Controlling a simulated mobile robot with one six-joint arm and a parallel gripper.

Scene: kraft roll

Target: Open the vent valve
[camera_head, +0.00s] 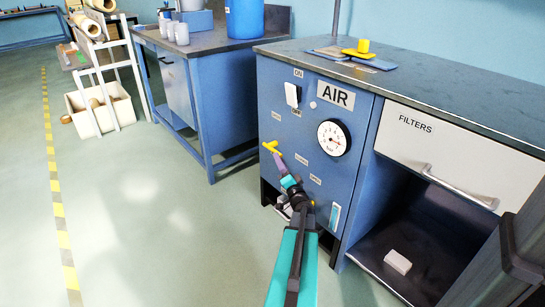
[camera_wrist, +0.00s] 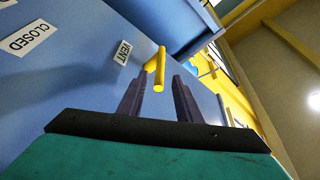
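The vent valve's yellow T-shaped handle (camera_head: 271,147) sticks out of the blue AIR cabinet front (camera_head: 268,105), near its left edge. In the wrist view the yellow handle (camera_wrist: 160,66) stands beside a VENT label (camera_wrist: 123,53), with a CLOSED label (camera_wrist: 25,38) further left. My gripper (camera_head: 279,162) reaches up to the handle from below. In the wrist view my gripper (camera_wrist: 158,80) is open, its two dark fingers apart with the handle's near end between them. There is a visible gap on each side; I cannot tell whether either finger touches it.
The cabinet carries a round gauge (camera_head: 334,138), a white switch (camera_head: 292,95) and an AIR label (camera_head: 335,95). A FILTERS drawer (camera_head: 452,150) is at right, above an open bay with a white block (camera_head: 398,262). A second blue bench (camera_head: 215,100) stands behind left. The floor at left is clear.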

